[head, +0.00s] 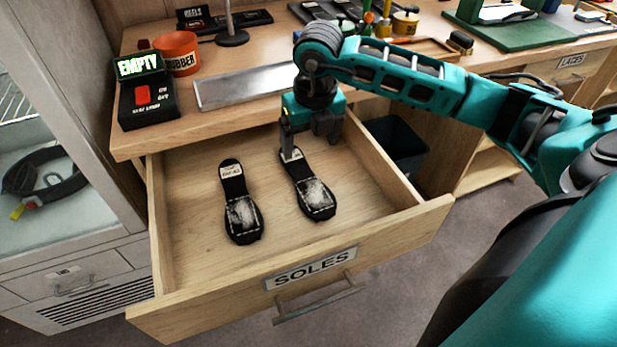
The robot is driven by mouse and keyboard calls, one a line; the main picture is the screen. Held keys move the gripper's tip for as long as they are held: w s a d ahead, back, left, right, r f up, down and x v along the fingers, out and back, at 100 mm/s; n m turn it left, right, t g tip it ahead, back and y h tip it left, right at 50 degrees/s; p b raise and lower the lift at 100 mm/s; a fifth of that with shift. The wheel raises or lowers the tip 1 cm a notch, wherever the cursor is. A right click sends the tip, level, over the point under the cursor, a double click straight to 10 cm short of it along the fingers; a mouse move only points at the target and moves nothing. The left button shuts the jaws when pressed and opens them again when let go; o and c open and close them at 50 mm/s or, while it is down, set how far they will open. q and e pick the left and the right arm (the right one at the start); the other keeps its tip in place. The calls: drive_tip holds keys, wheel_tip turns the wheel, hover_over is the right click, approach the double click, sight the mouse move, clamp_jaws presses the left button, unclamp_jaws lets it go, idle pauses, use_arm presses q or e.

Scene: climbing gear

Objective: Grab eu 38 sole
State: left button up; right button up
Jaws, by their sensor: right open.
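Two black shoe soles lie apart in an open wooden drawer (190,265) labelled SOLES. The left sole (241,213) has a pale tag at its far end, too small to read surely. The right sole (315,197) has a pale tag at its far end, partly covered by my gripper, so I cannot read its size. Both have a whitish rough patch at the near end. My right gripper (309,146) is open and points down at the far end of the right sole; I cannot tell whether it touches. My left gripper is not in view.
The worktop behind the drawer holds a black box with a lit EMPTY sign (147,92), an orange RUBBER pot (177,53) and a metal plate (243,87). A dark bin (398,145) stands right of the drawer. A glass-fronted cabinet (60,170) is at left.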

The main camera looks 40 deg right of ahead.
sight(304, 177)
drive_tip(key=f, duration=0.3)
drive_tip(key=w+f, duration=0.1)
drive_tip(key=f, duration=0.3)
drive_tip(key=f+b, duration=0.1)
drive_tip(key=f, duration=0.2)
drive_tip(key=shift+w+f, duration=0.4)
drive_tip(key=shift+a, duration=0.1)
drive_tip(key=c, duration=1.3)
